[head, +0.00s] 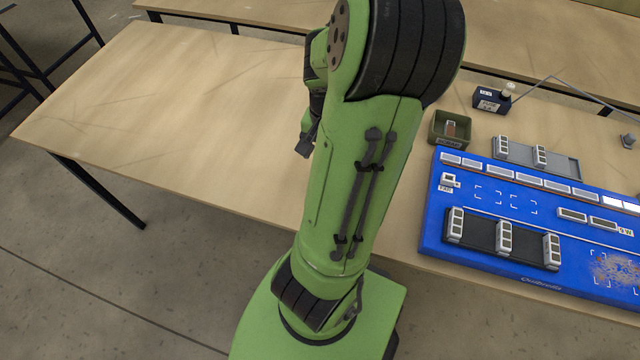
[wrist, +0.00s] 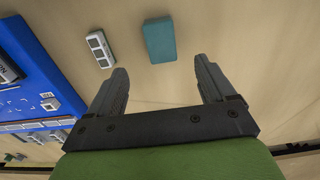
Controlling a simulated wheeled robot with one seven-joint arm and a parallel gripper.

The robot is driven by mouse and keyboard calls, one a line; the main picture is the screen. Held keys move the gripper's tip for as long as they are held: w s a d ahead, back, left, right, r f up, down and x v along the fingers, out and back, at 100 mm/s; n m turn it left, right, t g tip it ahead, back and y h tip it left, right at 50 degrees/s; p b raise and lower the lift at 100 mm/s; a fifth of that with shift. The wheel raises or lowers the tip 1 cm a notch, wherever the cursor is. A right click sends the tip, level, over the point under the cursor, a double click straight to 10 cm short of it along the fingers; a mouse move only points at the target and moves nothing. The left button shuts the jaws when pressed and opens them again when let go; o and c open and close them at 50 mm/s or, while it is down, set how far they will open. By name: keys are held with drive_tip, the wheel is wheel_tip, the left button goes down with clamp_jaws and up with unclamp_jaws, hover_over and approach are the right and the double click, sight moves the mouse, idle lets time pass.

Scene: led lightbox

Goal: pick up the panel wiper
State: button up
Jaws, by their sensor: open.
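A plain teal block (wrist: 159,40), which looks like the panel wiper, lies on the wooden table in the wrist view. My gripper (wrist: 161,72) is open, with nothing between its two dark fingers. The block is just beyond the fingertips, roughly in line with the gap between them, and apart from both. In the head view the block does not show and my arm covers part of the table. There, only a dark bit of my gripper (head: 305,146) shows at the left of the arm.
A grey-white module (wrist: 100,48) lies left of the block, near the left finger. The blue board (head: 432,225) holds a black rack (head: 480,235) with modules. A grey tray (head: 567,165), an olive bin (head: 437,138) and a black box (head: 487,100) stand behind. The table's left (head: 170,100) is clear.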

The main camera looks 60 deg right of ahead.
wheel_tip(320, 180, down, 12)
drive_tip(key=b, duration=0.5)
drive_tip(key=shift+w+d+f, duration=0.1)
drive_tip(key=shift+d+f, duration=0.05)
drive_tip(key=shift+c, duration=0.6)
drive_tip(key=c, duration=1)
